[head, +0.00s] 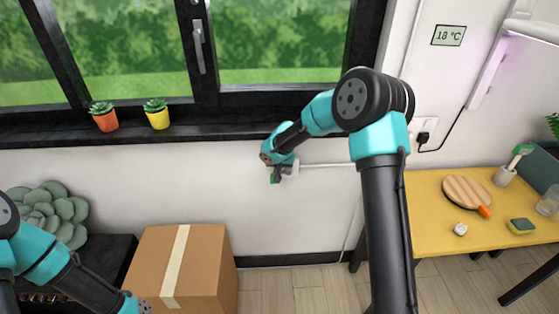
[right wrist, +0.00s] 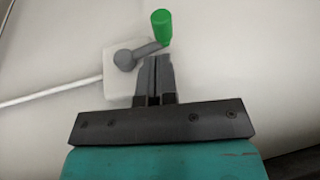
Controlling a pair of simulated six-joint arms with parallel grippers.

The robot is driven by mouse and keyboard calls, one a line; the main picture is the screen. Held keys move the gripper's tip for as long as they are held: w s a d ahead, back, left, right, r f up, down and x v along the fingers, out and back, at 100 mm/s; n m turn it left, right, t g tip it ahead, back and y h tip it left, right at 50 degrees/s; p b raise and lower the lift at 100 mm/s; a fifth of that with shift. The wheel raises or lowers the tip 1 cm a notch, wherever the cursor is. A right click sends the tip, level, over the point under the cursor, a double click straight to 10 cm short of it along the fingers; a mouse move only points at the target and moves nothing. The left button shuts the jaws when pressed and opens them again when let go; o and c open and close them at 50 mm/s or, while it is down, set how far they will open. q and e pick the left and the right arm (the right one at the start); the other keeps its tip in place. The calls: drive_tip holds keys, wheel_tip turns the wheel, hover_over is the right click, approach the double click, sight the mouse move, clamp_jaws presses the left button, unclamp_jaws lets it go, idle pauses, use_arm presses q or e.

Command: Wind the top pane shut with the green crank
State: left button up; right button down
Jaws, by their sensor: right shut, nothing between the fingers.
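The green crank has a green knob (right wrist: 162,26) on a grey arm (right wrist: 143,53), which is fixed to a white wall box (right wrist: 115,72). In the head view a bit of the green knob (head: 274,178) shows beneath my right wrist, low on the wall under the window sill. My right gripper (right wrist: 152,62) is shut and empty, its tips close below the knob and beside the crank arm. I cannot tell whether they touch it. The window (head: 205,95) fills the upper left; its upper part is cut off and the top pane is not seen.
Two potted succulents, one orange (head: 105,120) and one yellow (head: 158,119), stand on the sill. A cardboard box (head: 205,262) stands on the floor beside my left arm. A yellow table (head: 430,215) with small items is at right. A white conduit (right wrist: 45,92) meets the wall box.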

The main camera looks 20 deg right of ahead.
drive_tip(key=shift+x, duration=2.15)
drive_tip(key=shift+a, duration=0.1)
drive_tip(key=shift+w+a+f, duration=0.1)
drive_tip(key=shift+h, duration=0.3)
